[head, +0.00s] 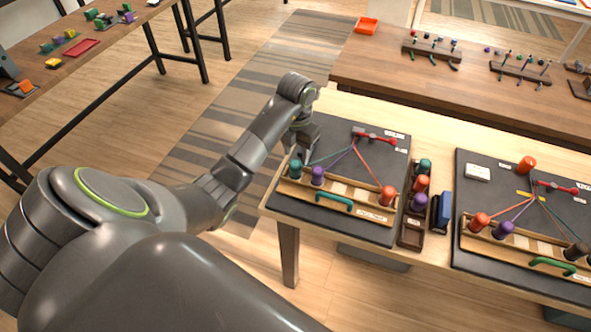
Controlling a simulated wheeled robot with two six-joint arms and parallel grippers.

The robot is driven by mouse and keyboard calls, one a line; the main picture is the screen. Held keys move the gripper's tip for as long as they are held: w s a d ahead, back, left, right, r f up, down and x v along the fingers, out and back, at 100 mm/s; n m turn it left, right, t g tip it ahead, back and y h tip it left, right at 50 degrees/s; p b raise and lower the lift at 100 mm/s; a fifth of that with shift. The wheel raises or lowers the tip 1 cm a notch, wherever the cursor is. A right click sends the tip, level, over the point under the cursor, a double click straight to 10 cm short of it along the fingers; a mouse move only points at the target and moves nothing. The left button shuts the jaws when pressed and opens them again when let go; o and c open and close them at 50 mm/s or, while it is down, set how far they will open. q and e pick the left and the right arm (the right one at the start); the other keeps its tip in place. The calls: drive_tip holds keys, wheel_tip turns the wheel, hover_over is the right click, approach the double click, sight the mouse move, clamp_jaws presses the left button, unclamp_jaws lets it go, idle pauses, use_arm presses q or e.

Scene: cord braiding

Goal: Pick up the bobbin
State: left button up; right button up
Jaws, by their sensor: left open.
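The teal bobbin stands at the left end of a wooden rack (337,187). A purple bobbin (318,175) stands beside it, and a red bobbin (389,195) stands near the rack's right end. Teal, purple and red cords run from these bobbins to a red-handled clamp (374,137) at the back. My right gripper is out of view.
A dark tray (412,233) right of the board holds spare teal, red and purple bobbins. A blue block (444,211) lies beside it. A second black board (470,262) with bobbins is farther right. A wooden table (375,75) with small racks stands behind.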

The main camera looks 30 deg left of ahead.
sight(296, 163)
use_arm(q)
drive_tip(key=shift+f+b, duration=0.65)
drive_tip(key=shift+f, duration=0.3)
wheel_tip(296, 163, down, 2)
drive_tip(key=shift+a+f+b, duration=0.15)
drive_tip(key=shift+f+b, duration=0.1)
drive_tip(key=shift+b, duration=0.55)
drive_tip(key=shift+f+p, duration=0.3)
drive_tip(key=shift+p, duration=0.25)
drive_tip(key=shift+w+f, duration=0.1)
drive_tip(key=shift+f, duration=0.4)
drive_tip(key=shift+c, duration=0.4)
drive_tip(key=c, duration=0.7)
drive_tip(key=shift+r, duration=0.1)
